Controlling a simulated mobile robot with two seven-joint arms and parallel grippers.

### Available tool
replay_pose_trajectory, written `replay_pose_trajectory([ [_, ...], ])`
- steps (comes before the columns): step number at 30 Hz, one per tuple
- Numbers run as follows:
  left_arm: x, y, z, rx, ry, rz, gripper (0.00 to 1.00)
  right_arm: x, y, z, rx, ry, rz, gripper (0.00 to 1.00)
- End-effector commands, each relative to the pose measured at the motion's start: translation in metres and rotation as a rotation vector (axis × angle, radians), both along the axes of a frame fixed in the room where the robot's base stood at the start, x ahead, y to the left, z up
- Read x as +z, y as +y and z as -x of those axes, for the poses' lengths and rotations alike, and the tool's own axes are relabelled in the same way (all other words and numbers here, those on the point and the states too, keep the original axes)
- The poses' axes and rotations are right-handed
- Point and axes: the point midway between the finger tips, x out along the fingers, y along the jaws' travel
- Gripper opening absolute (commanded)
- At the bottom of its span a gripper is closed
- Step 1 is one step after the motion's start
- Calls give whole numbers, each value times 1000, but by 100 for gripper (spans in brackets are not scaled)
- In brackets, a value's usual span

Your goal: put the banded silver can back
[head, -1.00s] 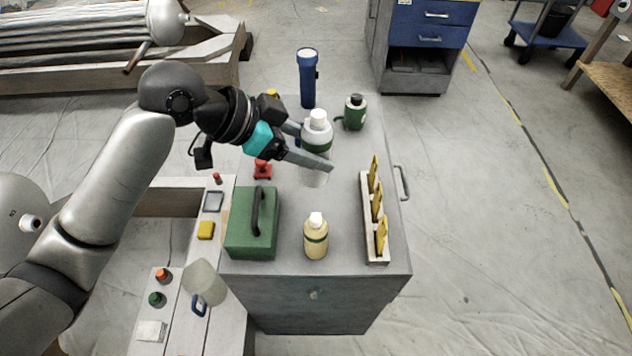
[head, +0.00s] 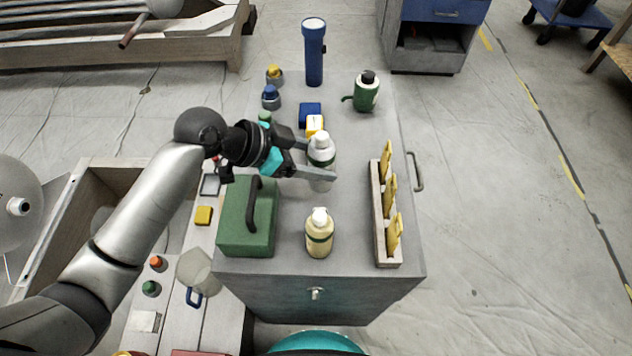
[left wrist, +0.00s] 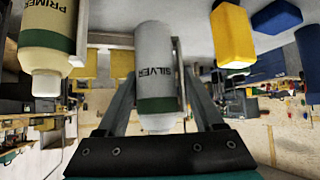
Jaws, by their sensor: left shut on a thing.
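The banded silver can (head: 321,150) is pale with a white cap and a dark green band. In the left wrist view the can (left wrist: 155,65) bears the word SILVER. My left gripper (head: 320,160) is shut on it, one finger on each side, over the middle of the grey cabinet top (head: 345,205). I cannot tell whether its base touches the top. A cream bottle with a green band (head: 319,236) stands nearer the front; its label reads PRIMER in the left wrist view (left wrist: 45,35). My right gripper is not in view.
A green case (head: 235,222) stands left of the cream bottle. A rack with yellow pieces (head: 378,215) lines the right edge. Behind the can are a yellow block (head: 314,123), a blue block (head: 310,109), a green handled container (head: 366,93) and a blue flashlight (head: 314,55).

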Motion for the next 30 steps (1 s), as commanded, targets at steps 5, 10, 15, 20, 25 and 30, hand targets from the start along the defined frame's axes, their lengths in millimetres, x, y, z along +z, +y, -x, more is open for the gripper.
replay_pose_trajectory([
  [5,-16,0,-1,1,-3,2,49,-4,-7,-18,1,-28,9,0],
  [10,-33,0,0,2,0,2,49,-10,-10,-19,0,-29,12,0],
  [15,-58,0,-1,2,0,3,49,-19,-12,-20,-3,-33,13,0],
  [20,-58,0,-1,0,-4,2,49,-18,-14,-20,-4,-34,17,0],
  [25,-60,0,-1,1,-3,1,49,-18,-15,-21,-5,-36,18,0],
  [30,-62,0,0,0,-1,-1,81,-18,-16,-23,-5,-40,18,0],
])
